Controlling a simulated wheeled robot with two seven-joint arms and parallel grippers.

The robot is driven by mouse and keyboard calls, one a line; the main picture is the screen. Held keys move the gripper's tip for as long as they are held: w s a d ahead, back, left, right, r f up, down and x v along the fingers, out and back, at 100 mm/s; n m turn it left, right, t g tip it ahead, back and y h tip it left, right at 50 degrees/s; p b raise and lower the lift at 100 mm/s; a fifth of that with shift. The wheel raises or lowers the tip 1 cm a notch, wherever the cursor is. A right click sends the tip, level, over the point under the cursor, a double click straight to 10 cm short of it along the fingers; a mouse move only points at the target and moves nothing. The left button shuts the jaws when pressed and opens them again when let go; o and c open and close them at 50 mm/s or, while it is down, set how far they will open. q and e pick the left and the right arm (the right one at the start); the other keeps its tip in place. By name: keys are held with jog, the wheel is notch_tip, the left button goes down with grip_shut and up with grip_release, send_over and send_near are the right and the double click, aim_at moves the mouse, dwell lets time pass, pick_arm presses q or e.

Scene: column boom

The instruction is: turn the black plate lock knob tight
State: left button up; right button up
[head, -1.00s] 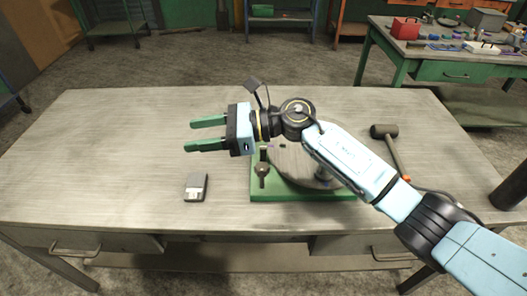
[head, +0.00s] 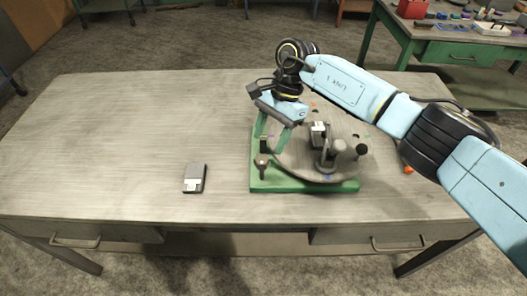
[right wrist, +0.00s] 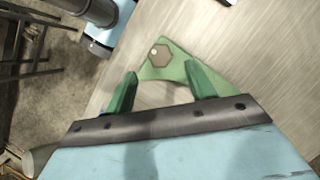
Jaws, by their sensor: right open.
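A round grey plate (head: 296,163) sits on a green base (head: 305,186) on the workbench. A small dark knob (head: 262,168) stands at the base's front left, beside the plate; I take it for the plate lock knob. My left gripper is out of view.
A grey clamp-like fixture (head: 328,157) and a black ball knob (head: 361,149) stand on the plate's right. A small grey box (head: 194,179) lies left of the base. The bench's left side (head: 120,140) is clear. Another bench (head: 450,50) stands behind right.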

aim_at(263, 158)
jog(key=x, duration=0.6)
jog(key=shift+f+p, duration=0.1)
jog(key=shift+p, duration=0.25)
jog(key=shift+c, duration=0.2)
jog(key=c, duration=0.9)
